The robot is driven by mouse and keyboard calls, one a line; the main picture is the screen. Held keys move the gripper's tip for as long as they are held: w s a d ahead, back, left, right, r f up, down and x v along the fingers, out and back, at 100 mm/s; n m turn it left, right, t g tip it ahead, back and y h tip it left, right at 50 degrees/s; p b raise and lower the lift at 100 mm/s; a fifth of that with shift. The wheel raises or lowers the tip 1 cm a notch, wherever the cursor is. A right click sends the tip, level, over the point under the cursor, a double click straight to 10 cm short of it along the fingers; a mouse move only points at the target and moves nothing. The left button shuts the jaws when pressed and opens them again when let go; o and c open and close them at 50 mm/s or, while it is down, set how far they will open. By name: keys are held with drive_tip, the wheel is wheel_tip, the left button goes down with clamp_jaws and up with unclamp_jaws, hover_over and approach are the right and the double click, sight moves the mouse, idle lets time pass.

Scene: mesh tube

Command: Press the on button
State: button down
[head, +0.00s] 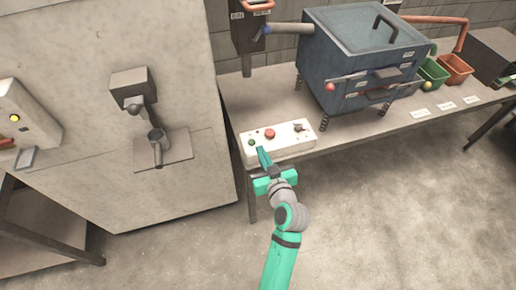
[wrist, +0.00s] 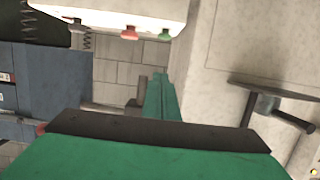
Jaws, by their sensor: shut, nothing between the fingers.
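A white control box (head: 290,145) sits on the front left of the bench. It carries a green button (head: 251,142) at its left end, a red button (head: 270,133) beside it and a dark switch (head: 299,127) to the right. No on label is readable. My gripper (head: 263,152) is shut and empty, its fingertips close to the box's front left side, just right of and below the green button. Contact cannot be told. In the wrist view the box (wrist: 110,10) is at the top, with the red button (wrist: 130,33) and green button (wrist: 164,35) above the fingers (wrist: 163,78).
A blue-grey machine (head: 360,60) on springs stands on the bench behind the box. Green (head: 432,72) and orange (head: 455,69) bins are to its right. A large pale cabinet with a spout (head: 134,88) is at left. The floor in front is clear.

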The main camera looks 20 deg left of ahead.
hover_over(252, 142)
drive_tip(key=s+d, duration=0.2)
wheel_tip(252, 142, down, 2)
drive_tip(key=shift+s+a+f, duration=0.1)
drive_tip(key=shift+s+a, duration=0.05)
wheel_tip(252, 142, down, 3)
drive_tip(key=shift+f, duration=0.5)
drive_tip(key=shift+a, duration=0.1)
